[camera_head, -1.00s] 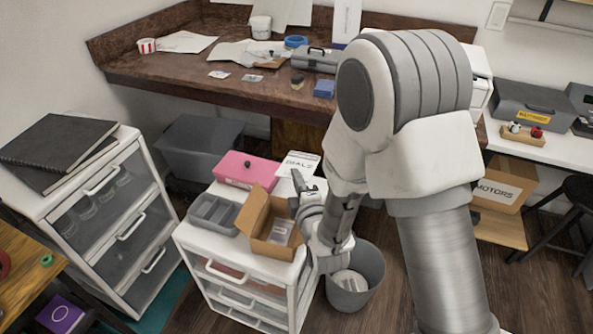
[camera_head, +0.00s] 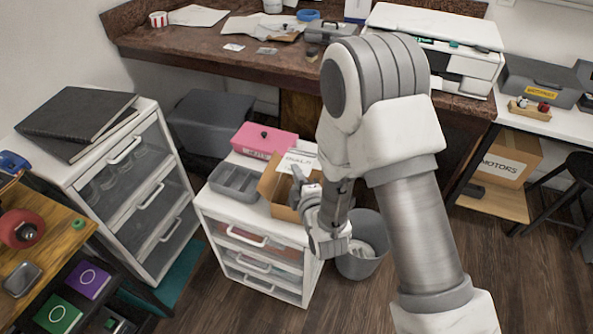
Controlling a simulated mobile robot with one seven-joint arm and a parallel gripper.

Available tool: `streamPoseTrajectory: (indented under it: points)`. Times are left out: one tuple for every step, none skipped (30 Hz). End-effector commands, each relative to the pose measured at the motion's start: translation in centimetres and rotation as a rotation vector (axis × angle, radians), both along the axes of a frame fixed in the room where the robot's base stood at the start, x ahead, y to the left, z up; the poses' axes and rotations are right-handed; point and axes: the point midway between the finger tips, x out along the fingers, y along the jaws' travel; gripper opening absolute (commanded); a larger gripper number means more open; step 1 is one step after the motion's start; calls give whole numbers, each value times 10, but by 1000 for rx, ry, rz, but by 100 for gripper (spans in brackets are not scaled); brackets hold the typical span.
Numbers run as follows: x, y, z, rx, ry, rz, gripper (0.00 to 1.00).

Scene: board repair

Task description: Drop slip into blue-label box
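A white paper slip with dark lettering (camera_head: 298,161) shows behind the open cardboard box (camera_head: 270,185) on the white drawer unit. My gripper (camera_head: 299,182) is at the right side of the cardboard box, with its fingertips near the box's opening. The fingers are small and partly hidden by the box and my wrist, so I cannot tell whether they are open or hold anything. I cannot make out a box with a blue label. A purple box (camera_head: 88,281) and a green box (camera_head: 58,314) with ring marks sit at the lower left.
A grey divided tray (camera_head: 236,181) and a pink box (camera_head: 264,140) crowd the white drawer unit (camera_head: 215,205). A grey bin (camera_head: 366,262) stands right of it. A second drawer unit (camera_head: 150,240) is to the left. Wooden floor is clear in front.

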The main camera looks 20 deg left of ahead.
Motion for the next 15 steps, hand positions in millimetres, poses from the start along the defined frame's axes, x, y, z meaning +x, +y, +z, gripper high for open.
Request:
streamPoseTrajectory:
  points:
    - [0,0,-6,-1,1,0,0]
    - [0,0,-8,-1,1,0,0]
    - [0,0,-11,0,0,0,0]
    - [0,0,-13,0,0,0,0]
    - [0,0,-16,-1,1,0,0]
    - [0,0,-19,-1,1,-1,0]
    - [0,0,-22,-1,2,-1,0]
    - [0,0,-24,-1,2,-1,0]
    - [0,-1,-28,-1,2,-1,0]
    - [0,0,-30,-1,2,-1,0]
    - [0,0,-32,-1,1,-1,0]
    - [0,0,-35,-1,1,-1,0]
    - [0,0,-38,-1,1,-1,0]
    - [0,0,-40,0,0,-1,0]
    - [0,0,-43,0,0,-1,0]
